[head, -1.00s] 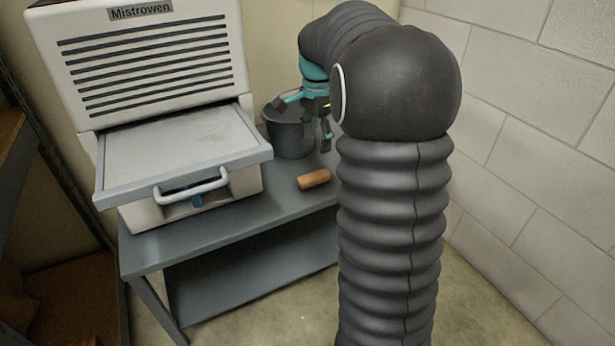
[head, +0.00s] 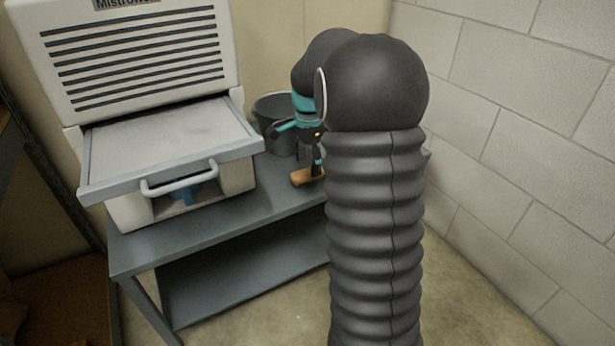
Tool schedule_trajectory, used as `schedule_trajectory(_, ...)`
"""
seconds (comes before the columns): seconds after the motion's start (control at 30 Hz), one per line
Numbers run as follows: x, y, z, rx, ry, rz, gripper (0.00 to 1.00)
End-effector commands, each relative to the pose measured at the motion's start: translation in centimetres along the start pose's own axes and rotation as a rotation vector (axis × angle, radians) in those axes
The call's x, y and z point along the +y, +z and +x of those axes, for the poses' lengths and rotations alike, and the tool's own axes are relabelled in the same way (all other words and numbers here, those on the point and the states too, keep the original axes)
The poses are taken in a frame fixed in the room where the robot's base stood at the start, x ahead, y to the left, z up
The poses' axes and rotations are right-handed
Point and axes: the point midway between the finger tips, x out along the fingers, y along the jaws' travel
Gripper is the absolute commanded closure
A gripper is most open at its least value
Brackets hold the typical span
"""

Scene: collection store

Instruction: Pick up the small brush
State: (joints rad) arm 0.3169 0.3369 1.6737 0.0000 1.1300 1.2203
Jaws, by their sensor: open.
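A short orange-brown wooden piece, which looks like the small brush (head: 302,177), lies on the grey table in the head view, in front of the dark bucket. Any bristles cannot be made out. My gripper (head: 297,146), teal and black, is open above the brush. One finger points left across the bucket's front; the other hangs down close to the brush's right part and partly covers it. I cannot tell whether that finger touches it. My arm hides what lies to the right of the brush.
A dark grey bucket (head: 272,106) stands just behind my gripper. A white slatted cabinet (head: 135,60) stands at the left, its tray (head: 165,150) pulled out over the grey table (head: 205,225). A block wall (head: 520,120) closes the right side.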

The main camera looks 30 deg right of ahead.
Motion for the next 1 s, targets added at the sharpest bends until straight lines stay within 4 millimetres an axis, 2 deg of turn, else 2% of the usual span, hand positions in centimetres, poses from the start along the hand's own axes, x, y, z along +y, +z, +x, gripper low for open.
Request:
schedule_trajectory(0.1, -0.3, 0.2, 2.0, -0.002, 0.004, -0.001, 0.33)
schedule_trajectory(0.23, -0.3, 0.2, 3.7, -0.001, 0.003, 0.000, 0.33)
schedule_trajectory(0.5, -0.4, 0.2, 4.2, 0.000, 0.001, 0.000, 0.33)
schedule_trajectory(0.53, -0.3, 0.2, 4.2, 0.000, 0.001, 0.000, 0.36)
schedule_trajectory(0.7, -0.3, 0.2, 4.1, 0.000, 0.001, 0.000, 0.78)
schedule_trajectory(0.8, -0.3, 0.2, 4.1, 0.000, 0.001, 0.000, 0.98)
schedule_trajectory(1.0, -0.3, 0.2, 4.1, 0.000, 0.001, 0.000, 1.00)
